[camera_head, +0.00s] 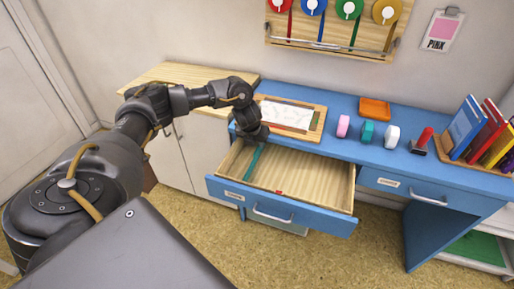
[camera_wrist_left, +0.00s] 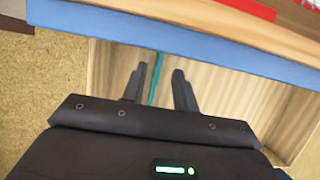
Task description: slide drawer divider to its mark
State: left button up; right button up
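The desk drawer (camera_head: 325,188) is pulled open. A thin teal divider (camera_head: 256,163) stands in its left part, running from back to front. A small red mark (camera_head: 279,191) shows at the drawer's front wall, right of the divider. My left gripper (camera_head: 251,138) is over the back of the drawer, at the divider's far end; its fingertips are hard to see there. In the left wrist view its two fingers (camera_wrist_left: 160,68) are apart, with the divider (camera_wrist_left: 154,82) between them, closer to the left finger. My right gripper is in neither view.
A wooden board with a paper sheet (camera_head: 286,115) lies on the blue desk behind the drawer. Pink, teal and white blocks (camera_head: 392,136), a red stamp (camera_head: 423,139), an orange tray (camera_head: 375,108) and books (camera_head: 480,125) stand to the right. Most of the drawer floor is clear.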

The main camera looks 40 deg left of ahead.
aim_at(258, 148)
pick_arm(q)
jog(key=shift+x, duration=2.25)
grip_shut()
